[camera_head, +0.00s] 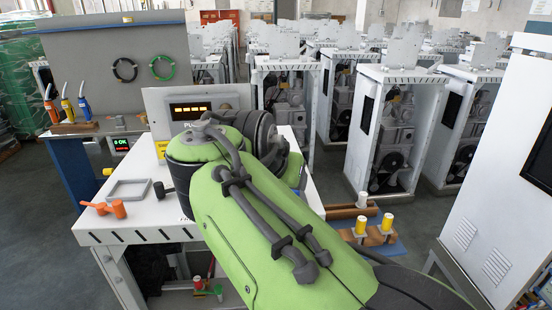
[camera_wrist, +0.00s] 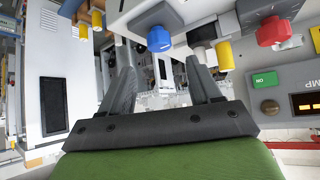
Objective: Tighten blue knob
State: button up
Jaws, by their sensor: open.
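The blue knob (camera_wrist: 160,38) shows in the wrist view, upper middle, on the front of a dark bracket under a pale grey body. My gripper (camera_wrist: 160,60) is open, with its two grey fingers spread apart and nothing between them. The blue knob appears in line with the gap between the fingertips, closer to the left finger. How far it is from the tips I cannot tell. The head view does not show the knob, and my green arm covers the gripper there.
In the wrist view, a red knob (camera_wrist: 272,32) and a yellow cylinder (camera_wrist: 225,55) sit right of the blue knob. A control panel (camera_wrist: 288,88) with a green button is at the right.

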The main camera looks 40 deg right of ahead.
jog(key=p+v, duration=0.2)
jog(key=v, duration=0.5)
jog(key=shift+p, duration=0.3)
jog(key=s+a+f+n+y, duration=0.4)
jog(key=s+a+f+n, duration=0.1)
jog(key=a+f+n, duration=0.1)
jog(key=s+a+f+n+t+y, duration=0.1)
jog(key=s+a+f+n+y, duration=0.2)
jog(key=a+f+n, duration=0.3)
notch_tip(320, 180, down, 4)
jog(key=shift+s+a+r+y, duration=0.2)
jog(key=shift+s+a+y, duration=0.2)
jog(key=shift+s+a, duration=0.45)
